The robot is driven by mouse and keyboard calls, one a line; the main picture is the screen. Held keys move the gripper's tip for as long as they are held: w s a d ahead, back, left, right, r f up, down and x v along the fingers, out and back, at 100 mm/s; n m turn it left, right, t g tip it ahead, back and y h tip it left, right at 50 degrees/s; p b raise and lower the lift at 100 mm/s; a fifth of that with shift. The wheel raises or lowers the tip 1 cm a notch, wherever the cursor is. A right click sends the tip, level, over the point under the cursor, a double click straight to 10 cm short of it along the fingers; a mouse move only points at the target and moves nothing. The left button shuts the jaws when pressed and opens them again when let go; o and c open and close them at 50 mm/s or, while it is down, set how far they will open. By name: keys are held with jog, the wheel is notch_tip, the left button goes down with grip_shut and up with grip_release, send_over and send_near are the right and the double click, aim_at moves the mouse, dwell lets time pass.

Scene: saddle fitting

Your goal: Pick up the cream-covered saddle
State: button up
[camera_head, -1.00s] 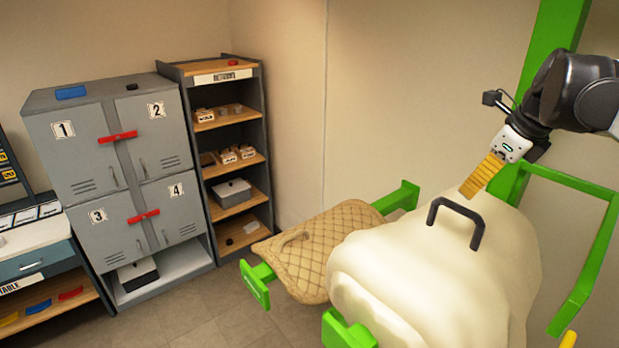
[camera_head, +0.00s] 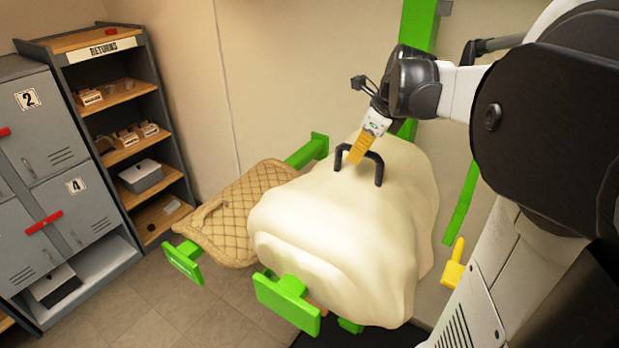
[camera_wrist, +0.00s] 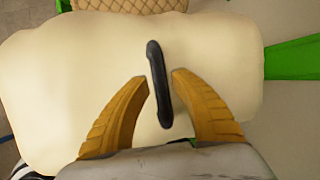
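The cream-covered saddle (camera_head: 330,225) sits on a green rack arm, with a dark handle (camera_head: 378,168) standing up from its top. In the wrist view the cream cover (camera_wrist: 60,70) fills most of the picture, and the handle (camera_wrist: 158,85) runs lengthwise near the middle. My gripper (camera_head: 357,152) is at the handle, pointing down. In the wrist view its two yellow fingers (camera_wrist: 156,80) are apart, one on each side of the handle, with a visible gap to it. Whether the fingertips are level with the bar cannot be told.
A tan quilted pad (camera_head: 235,210) lies on another green arm left of the saddle. A green post (camera_head: 416,50) stands behind it. Grey lockers (camera_head: 50,170) and a shelf (camera_head: 125,95) marked RETURNS stand at left. Floor (camera_head: 170,315) shows in front.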

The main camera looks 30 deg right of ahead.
jog(key=shift+w, duration=0.1)
grip_shut()
jog(key=shift+r, duration=0.15)
